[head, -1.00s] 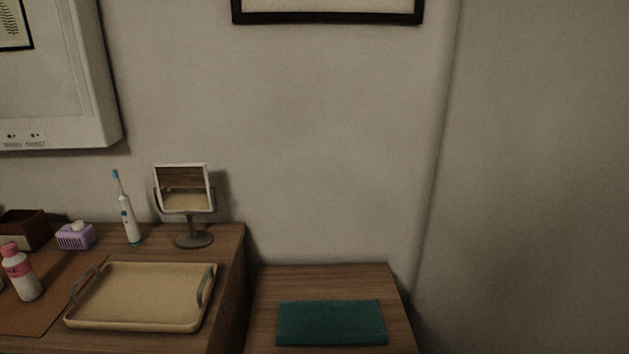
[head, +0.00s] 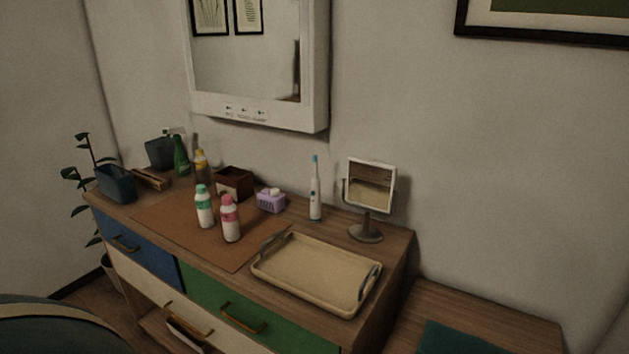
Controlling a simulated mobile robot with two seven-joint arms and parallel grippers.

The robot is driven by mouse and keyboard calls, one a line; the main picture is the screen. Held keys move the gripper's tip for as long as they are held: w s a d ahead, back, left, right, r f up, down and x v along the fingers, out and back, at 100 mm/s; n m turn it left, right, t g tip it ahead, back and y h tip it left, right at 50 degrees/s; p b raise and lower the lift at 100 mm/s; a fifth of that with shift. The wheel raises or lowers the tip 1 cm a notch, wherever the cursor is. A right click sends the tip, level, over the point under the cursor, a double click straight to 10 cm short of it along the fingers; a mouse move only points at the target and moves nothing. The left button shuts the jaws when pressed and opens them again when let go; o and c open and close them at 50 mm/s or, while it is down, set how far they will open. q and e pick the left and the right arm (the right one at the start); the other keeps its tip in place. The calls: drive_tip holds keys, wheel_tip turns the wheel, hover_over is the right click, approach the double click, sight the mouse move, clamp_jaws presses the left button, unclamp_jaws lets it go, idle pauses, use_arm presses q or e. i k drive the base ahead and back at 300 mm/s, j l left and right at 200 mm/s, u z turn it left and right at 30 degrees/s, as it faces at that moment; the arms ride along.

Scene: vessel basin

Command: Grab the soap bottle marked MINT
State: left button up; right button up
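Two similar white bottles stand upright and close together on the brown mat (head: 165,217) on the dresser. One bottle has a green cap and green label (head: 204,207); the other has a pink cap and pink label (head: 230,219). A bottle with a yellow top (head: 201,168) stands behind them, and a green spray bottle (head: 180,157) stands further back. The lettering on the labels is too small to read, so I cannot tell which is marked MINT. Neither of my grippers shows in the head view.
A beige tray (head: 316,274) with handles lies right of the mat. A mirror on a stand (head: 369,196), an electric toothbrush (head: 315,192), a purple soap holder (head: 270,200) and a dark brown box (head: 234,184) stand along the back. The mat's front part is clear.

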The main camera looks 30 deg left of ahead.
sight(206, 211)
drive_tip(key=u, duration=1.75)
drive_tip(key=i+j+z, duration=0.15)
drive_tip(key=z, duration=1.1)
drive_tip(key=i+j+z, duration=0.1)
drive_tip(key=j+z, duration=0.25)
drive_tip(key=j, duration=0.2)
drive_tip(key=j+z, duration=0.35)
drive_tip(key=j, duration=0.15)
